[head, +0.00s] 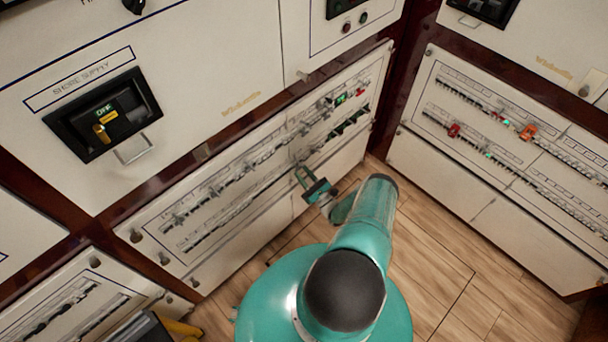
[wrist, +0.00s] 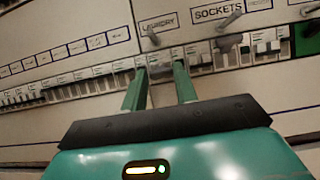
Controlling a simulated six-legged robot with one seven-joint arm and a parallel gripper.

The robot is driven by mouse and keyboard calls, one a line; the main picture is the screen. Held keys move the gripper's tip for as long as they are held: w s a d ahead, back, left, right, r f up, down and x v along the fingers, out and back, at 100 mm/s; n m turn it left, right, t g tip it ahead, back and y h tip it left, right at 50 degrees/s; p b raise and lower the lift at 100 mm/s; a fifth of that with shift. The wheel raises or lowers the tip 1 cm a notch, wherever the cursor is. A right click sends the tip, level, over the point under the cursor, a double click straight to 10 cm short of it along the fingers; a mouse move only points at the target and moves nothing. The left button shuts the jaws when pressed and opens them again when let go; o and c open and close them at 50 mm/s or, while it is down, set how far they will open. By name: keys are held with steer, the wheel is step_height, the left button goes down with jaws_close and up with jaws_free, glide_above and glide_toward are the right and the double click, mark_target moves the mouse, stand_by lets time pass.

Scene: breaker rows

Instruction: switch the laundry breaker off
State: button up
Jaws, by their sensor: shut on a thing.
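The LAUNDRY label (wrist: 158,22) is on the white panel in the wrist view. Below it, small breakers stand in a row, and the laundry breaker (wrist: 160,72) appears between my two green fingertips. My gripper (wrist: 161,70) is shut on it, with one finger on each side. The lever's up or down position is too small to tell. The breaker itself cannot be made out there.
A SOCKETS label (wrist: 218,12) and more breakers lie to the right in the wrist view. Grey handles stick out above the row. A right-hand panel (head: 470,205) carries red and orange pieces. Wooden floor (head: 440,265) is clear to the right of my arm.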

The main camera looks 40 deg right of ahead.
steer(key=shift+r, duration=0.1)
steer(key=o, duration=1)
steer(key=s, duration=0.5)
steer(key=s+f, duration=0.1)
steer(key=s, duration=0.8)
steer(key=shift+s+d+f, duration=0.25)
steer(key=shift+s, duration=0.05)
